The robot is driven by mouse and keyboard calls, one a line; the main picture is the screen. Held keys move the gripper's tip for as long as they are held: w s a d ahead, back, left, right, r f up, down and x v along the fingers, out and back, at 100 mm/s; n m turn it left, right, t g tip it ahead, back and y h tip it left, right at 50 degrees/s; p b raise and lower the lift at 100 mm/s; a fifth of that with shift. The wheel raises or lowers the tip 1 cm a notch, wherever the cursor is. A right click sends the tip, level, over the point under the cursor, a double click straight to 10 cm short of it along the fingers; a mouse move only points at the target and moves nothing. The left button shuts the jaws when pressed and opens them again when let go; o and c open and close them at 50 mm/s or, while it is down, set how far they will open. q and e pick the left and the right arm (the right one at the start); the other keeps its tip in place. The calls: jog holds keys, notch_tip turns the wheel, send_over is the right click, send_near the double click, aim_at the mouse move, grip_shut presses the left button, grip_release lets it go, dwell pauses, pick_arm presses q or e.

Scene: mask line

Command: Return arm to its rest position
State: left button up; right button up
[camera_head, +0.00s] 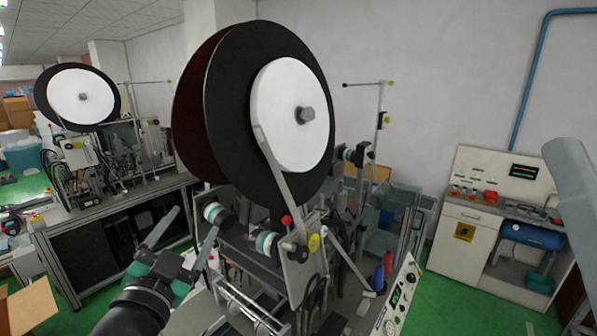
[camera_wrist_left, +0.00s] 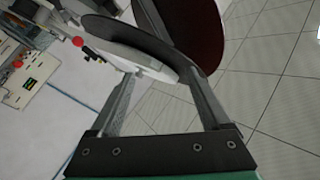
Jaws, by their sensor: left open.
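My left gripper (camera_head: 196,221) is at the lower left of the head view, with its two grey fingers spread apart and nothing between them. It points up toward the mask machine's large black reel (camera_head: 226,105) and stands in front and to the left of it. In the left wrist view, the left gripper (camera_wrist_left: 160,80) also shows open and empty, with the dark reel discs (camera_wrist_left: 196,30) beyond its fingers. I cannot tell the exact gap between fingers and machine. My right gripper is not in view.
The machine's rollers (camera_head: 268,244) and control panel (camera_head: 399,297) lie right of the gripper. A second reel machine (camera_head: 82,97) stands at the left. A white cabinet (camera_head: 465,234) stands by the right wall. Green floor (camera_head: 455,300) is open between.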

pick_arm(q)
jog(key=s+d+r+n+t+h, duration=0.1)
jog(key=s+r+n+t, duration=0.5)
jog(key=s+r, duration=1.3)
jog(key=s+t, duration=0.2)
jog(key=s, duration=0.1)
jog(key=shift+h, duration=0.3)
jog(key=shift+r, duration=0.1)
